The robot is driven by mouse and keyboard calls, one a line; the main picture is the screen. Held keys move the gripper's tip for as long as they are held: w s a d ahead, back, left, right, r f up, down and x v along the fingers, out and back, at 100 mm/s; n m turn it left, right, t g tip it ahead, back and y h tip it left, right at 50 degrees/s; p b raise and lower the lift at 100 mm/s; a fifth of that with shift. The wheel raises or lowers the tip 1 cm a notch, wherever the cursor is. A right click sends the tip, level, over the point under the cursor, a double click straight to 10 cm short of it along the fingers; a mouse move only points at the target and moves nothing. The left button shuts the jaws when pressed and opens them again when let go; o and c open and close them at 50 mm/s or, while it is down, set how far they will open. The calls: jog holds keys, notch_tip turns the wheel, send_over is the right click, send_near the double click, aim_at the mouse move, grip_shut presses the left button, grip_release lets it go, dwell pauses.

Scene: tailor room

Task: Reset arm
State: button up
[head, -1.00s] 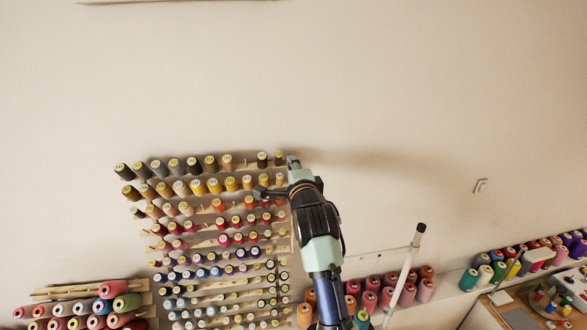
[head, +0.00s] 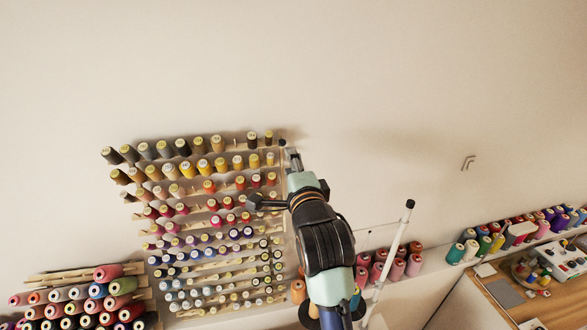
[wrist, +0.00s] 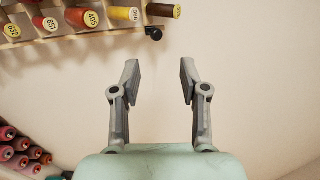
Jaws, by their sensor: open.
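My gripper (head: 292,160) is raised at the upper right edge of the thread rack (head: 222,290) on the wall. In the wrist view my gripper (wrist: 160,80) shows two grey fingers spread apart, with only bare wall between them. It holds nothing. The rack's rows of coloured spools lie to its left. In the wrist view a yellow spool (wrist: 124,14), a brown spool (wrist: 163,10) and a small black piece (wrist: 154,33) are near the left finger, apart from it. My arm hides part of the rack's right side in the head view.
A white pole with a black tip (head: 391,258) stands right of my arm. Large cones (head: 115,285) lie stacked at lower left. A shelf of spools (head: 455,255) and a wooden table (head: 535,305) are at lower right. The upper wall is clear.

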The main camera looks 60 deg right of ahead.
jog(key=shift+v, duration=0.95)
jog(key=w+a+f+n+t+y+p, duration=0.1)
jog(key=w+a+f+n+y, duration=0.3)
jog(key=a, duration=0.5)
jog(key=w+a+f+n+t+y, duration=0.1)
jog(key=a+f+n, duration=0.1)
jog(key=a+n, duration=0.5)
jog(key=w+a+f+n+t+y+p, duration=0.1)
jog(key=w+a+f+n+y, duration=0.25)
jog(key=a, duration=0.65)
jog(key=s+a+f+n+y, duration=0.2)
jog(key=s+a+f+n, duration=0.1)
jog(key=a+n, duration=0.4)
jog(key=s+a+f+n+g+y, duration=0.1)
jog(key=s+a+f+n+y, duration=0.2)
jog(key=a+n, duration=0.4)
jog(key=a, duration=0.6)
jog(key=shift+s+y, duration=0.35)
jog(key=shift+a, duration=0.1)
